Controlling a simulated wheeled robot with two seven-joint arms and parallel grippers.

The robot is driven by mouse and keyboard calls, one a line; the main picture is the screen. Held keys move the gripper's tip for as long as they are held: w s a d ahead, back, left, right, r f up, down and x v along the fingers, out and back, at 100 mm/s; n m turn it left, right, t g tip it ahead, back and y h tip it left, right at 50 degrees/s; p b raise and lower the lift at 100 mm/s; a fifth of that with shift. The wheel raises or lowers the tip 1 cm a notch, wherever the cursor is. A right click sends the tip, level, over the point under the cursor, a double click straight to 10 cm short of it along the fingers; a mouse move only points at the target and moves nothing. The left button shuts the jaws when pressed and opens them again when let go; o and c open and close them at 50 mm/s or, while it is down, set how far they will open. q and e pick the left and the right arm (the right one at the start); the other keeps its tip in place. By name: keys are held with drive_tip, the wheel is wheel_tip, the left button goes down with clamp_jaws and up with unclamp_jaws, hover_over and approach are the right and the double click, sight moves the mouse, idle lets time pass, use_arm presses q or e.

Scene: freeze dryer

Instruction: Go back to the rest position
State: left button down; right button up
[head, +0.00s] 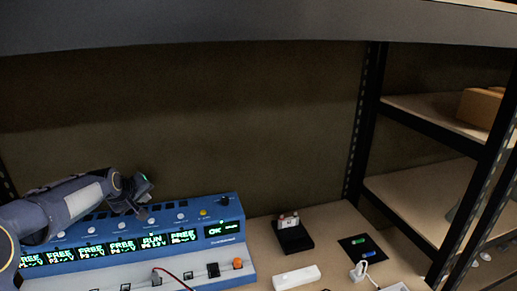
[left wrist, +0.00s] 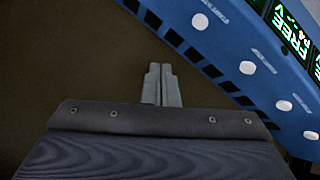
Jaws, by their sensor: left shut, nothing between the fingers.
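My left gripper (head: 141,209) reaches in from the left in the head view, over the top of the blue freeze dryer unit (head: 230,208). In the left wrist view the two grey fingers of the left gripper (left wrist: 161,84) lie against each other, shut and empty. The blue unit's top edge (left wrist: 225,50) runs diagonally at the right of that view, with white round buttons on it. The gripper appears apart from the unit, but the exact gap is hard to tell. My right gripper does not show.
The unit has lit panels reading FREE, RUN and OK. To its right are a small black stand (head: 293,238), a dark mat (head: 362,247), a white bar (head: 296,277) and a white plug (head: 358,271). Black shelf posts (head: 366,115) and shelves with a cardboard box (head: 480,107) stand at right.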

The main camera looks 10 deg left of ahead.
use_arm(q)
drive_tip(key=s+d+r+m+g+h, duration=0.25)
drive_tip(key=s+d+m, duration=0.35)
drive_tip(key=s+d, duration=1.45)
drive_tip(key=s+d+f+m+h, duration=0.1)
drive_tip(key=s+d+f, duration=0.2)
drive_tip(key=s, duration=0.3)
drive_tip(key=s+d+f+m+h, duration=0.2)
drive_tip(key=s+d+f, duration=0.1)
drive_tip(key=s, duration=0.3)
drive_tip(key=shift+s+d+g, duration=0.15)
drive_tip(key=shift+d+g, duration=0.25)
drive_tip(key=shift+g, duration=0.05)
